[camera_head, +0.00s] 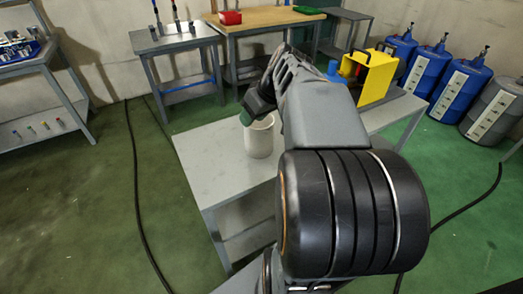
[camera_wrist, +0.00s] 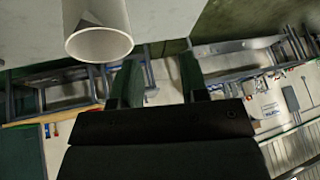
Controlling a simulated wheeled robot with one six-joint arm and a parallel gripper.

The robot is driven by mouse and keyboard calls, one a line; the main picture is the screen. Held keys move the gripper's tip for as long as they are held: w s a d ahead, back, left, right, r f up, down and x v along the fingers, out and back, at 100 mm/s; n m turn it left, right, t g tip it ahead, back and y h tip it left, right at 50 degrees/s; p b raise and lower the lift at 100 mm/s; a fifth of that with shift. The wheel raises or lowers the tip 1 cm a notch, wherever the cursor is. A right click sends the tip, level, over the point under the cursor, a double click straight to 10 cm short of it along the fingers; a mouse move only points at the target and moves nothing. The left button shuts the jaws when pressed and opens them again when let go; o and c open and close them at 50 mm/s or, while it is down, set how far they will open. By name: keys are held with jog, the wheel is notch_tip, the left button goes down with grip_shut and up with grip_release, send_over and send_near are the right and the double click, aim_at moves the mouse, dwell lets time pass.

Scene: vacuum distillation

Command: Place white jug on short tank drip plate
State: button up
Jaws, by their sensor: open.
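The white jug (camera_head: 259,138) stands upright on the grey table, just below and right of my gripper (camera_head: 248,112) in the head view. In the wrist view the jug (camera_wrist: 99,32) shows at the upper left, with its open rim towards the fingers. My gripper (camera_wrist: 158,82) is open, with its two dark fingers apart and nothing between them. The jug lies outside the fingers, to their left in that view. I cannot make out for certain which thing is the short tank drip plate.
The grey table (camera_head: 205,165) is clear to the left of the jug. A yellow box-like holder (camera_head: 377,76) stands on its far right part, with a blue item (camera_head: 336,72) beside it. Blue drums (camera_head: 459,84) line the right wall. Other benches stand behind.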

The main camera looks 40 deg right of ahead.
jog(key=d+n+t+b, duration=0.2)
jog(key=d+t+b, duration=0.15)
jog(key=d, duration=1.05)
jog(key=b+x, duration=0.1)
jog(key=x, duration=1.2)
jog(key=shift+s+f, duration=0.15)
jog(key=shift+f, duration=0.1)
jog(key=shift+d, duration=0.1)
jog(key=shift+c, duration=0.2)
grip_shut()
